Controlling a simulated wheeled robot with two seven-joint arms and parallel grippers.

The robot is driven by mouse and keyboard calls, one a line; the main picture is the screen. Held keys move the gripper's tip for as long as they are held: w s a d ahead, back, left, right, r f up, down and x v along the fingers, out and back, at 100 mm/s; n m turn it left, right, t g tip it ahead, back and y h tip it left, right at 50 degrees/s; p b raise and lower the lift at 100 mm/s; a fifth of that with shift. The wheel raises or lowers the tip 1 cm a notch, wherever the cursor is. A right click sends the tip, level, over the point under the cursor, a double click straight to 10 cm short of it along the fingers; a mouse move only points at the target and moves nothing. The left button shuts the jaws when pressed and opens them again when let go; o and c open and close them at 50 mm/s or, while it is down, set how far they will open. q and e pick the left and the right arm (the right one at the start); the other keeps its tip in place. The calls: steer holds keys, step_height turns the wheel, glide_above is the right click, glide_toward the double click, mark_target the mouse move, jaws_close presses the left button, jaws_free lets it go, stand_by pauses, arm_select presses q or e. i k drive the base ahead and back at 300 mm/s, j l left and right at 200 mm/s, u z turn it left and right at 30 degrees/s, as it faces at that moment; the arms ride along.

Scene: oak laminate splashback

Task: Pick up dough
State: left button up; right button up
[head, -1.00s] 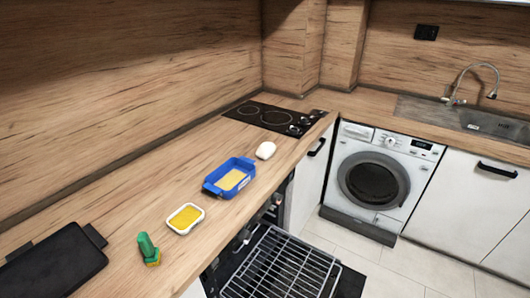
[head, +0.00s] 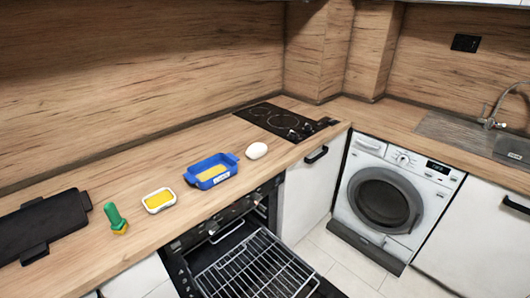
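The dough (head: 257,151) looks like a smooth white rounded lump. It lies on the wooden counter in the head view, just right of a blue baking dish (head: 211,171) and in front of the black hob. Nothing covers the dough. Neither of my grippers shows in the head view.
On the counter are a white dish with yellow contents (head: 159,201), a green bottle-like item with a yellow base (head: 115,218) and a black tray (head: 42,224). The hob (head: 287,121) lies behind. Below, the oven stands open with its wire rack (head: 255,268) out. A washing machine (head: 385,203) stands right.

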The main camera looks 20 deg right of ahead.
mark_target(257, 150)
steer(key=l+u, duration=0.15)
steer(key=l, duration=0.45)
steer(key=l+u, duration=0.15)
steer(key=l, duration=0.45)
steer(key=k+l+u, duration=0.15)
steer(key=l, duration=0.45)
steer(key=k+l+u, duration=0.15)
steer(key=l, duration=0.4)
steer(key=i+l+u, duration=0.1)
steer(key=l, duration=0.25)
steer(key=i+l+u, duration=0.1)
steer(key=l, duration=0.25)
steer(key=i+l+u, duration=0.15)
steer(key=l, duration=0.2)
steer(key=i+l+u, duration=0.1)
steer(key=l, duration=0.25)
steer(key=i+l+u, duration=0.1)
steer(key=l, duration=0.3)
steer(key=i+l+u, duration=0.15)
steer(key=i+l, duration=0.2)
steer(key=i+l+u, duration=0.15)
steer(key=i+l, duration=0.15)
steer(key=l, duration=0.2)
